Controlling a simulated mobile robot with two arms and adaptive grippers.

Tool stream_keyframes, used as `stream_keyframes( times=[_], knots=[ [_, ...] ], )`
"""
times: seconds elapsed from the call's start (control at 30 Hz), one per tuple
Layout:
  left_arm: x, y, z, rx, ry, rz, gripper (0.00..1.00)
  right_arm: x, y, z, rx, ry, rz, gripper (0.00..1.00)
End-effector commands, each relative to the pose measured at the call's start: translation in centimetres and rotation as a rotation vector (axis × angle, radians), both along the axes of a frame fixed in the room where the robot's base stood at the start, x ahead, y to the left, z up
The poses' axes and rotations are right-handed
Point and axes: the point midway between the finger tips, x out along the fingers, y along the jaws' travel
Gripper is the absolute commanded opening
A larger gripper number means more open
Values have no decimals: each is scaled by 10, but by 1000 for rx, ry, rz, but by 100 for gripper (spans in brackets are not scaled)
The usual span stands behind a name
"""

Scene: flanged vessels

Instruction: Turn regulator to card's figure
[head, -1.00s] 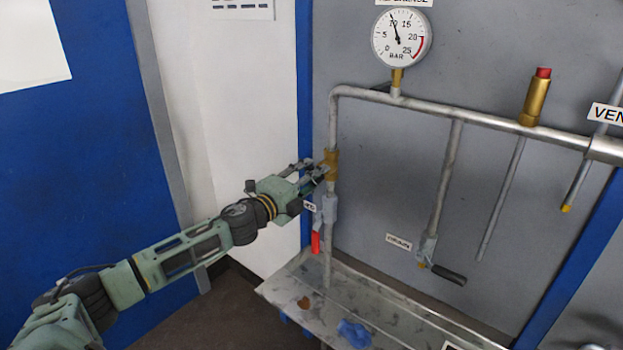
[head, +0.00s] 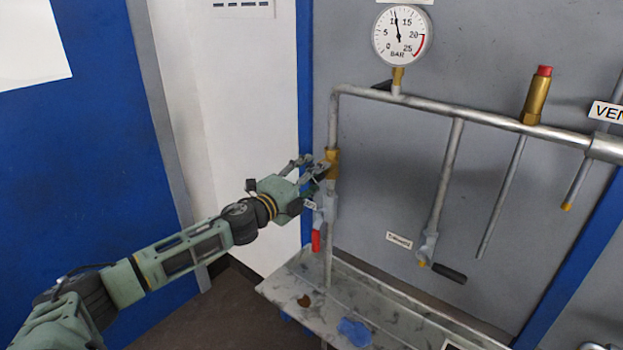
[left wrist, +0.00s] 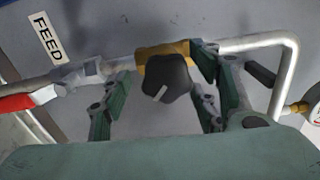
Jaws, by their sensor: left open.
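The regulator is a brass body (head: 332,160) on the upright feed pipe; the left wrist view shows its black lobed knob (left wrist: 168,80) with a pale mark. My left gripper (head: 314,172) is at the regulator, open, with its fingers (left wrist: 162,92) on either side of the knob and gaps visible beside it. The round gauge (head: 402,34) reads in bar; its needle points slightly past 10. A white card (head: 243,8) at the top edge is cut off, and I cannot read a figure on it. My right gripper is not in view.
Below the regulator is a red-handled feed valve (head: 316,240). A drain valve with a black handle (head: 449,273) hangs to the right. A brass relief fitting with a red cap (head: 537,95) stands on the top pipe. A metal tray (head: 385,313) with a blue rag (head: 354,332) lies below.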

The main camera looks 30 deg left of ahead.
Motion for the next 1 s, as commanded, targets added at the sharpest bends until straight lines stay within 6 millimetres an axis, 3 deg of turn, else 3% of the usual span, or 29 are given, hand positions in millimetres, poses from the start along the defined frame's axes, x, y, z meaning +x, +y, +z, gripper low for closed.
stream_keyframes(
  times=[0.27,1.0],
  knots=[
    [-9,1,0,1,0,1,55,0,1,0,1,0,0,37],
    [-89,7,-1,-1,2,-1,55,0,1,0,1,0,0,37]
  ],
)
